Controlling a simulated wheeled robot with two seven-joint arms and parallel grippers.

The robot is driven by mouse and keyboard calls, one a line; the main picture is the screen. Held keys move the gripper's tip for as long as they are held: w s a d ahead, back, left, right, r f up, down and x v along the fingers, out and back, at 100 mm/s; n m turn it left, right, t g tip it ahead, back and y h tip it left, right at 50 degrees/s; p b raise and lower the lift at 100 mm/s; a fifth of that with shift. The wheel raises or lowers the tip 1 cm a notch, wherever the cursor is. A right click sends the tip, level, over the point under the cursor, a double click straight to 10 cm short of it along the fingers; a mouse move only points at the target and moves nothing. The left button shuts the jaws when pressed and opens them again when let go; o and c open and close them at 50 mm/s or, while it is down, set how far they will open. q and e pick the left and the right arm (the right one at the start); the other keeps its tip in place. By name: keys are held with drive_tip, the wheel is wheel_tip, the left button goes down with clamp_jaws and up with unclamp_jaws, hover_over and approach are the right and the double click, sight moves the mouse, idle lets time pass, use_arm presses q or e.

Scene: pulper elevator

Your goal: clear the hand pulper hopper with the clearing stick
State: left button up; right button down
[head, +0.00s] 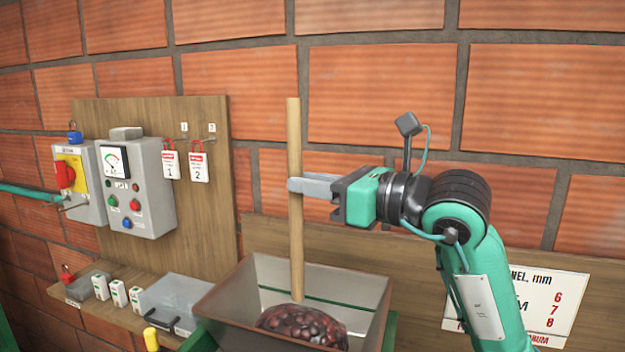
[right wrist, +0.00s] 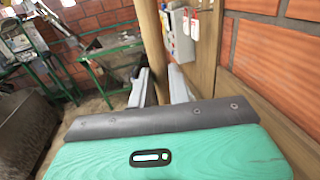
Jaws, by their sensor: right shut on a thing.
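The clearing stick (head: 295,230) is a long pale wooden rod. It stands nearly upright, with its lower end inside the hopper beside or in the cherries; its exact tip is hard to make out. The pulper hopper (head: 238,284) is a grey, open, square funnel with a green line inside. A heap of dark red cherries (head: 302,328) lies in it. My right gripper (head: 300,186) is shut on the stick at its upper half, coming from the right. In the right wrist view the stick (right wrist: 152,45) stands between the two fingers (right wrist: 160,88). My left gripper is not seen.
A wooden board on the brick wall carries a grey control box (head: 140,190), a red-handled switch (head: 66,175) and two hanging tags (head: 198,166). A number sign (head: 540,300) is at right.

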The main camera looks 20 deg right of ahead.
use_arm(q)
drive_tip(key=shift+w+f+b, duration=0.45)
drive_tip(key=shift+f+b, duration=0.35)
drive_tip(key=shift+b, duration=0.15)
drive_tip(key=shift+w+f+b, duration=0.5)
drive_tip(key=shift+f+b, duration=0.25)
drive_tip(key=shift+b, duration=0.2)
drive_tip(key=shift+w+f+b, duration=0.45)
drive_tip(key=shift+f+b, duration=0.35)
drive_tip(key=shift+b, duration=0.15)
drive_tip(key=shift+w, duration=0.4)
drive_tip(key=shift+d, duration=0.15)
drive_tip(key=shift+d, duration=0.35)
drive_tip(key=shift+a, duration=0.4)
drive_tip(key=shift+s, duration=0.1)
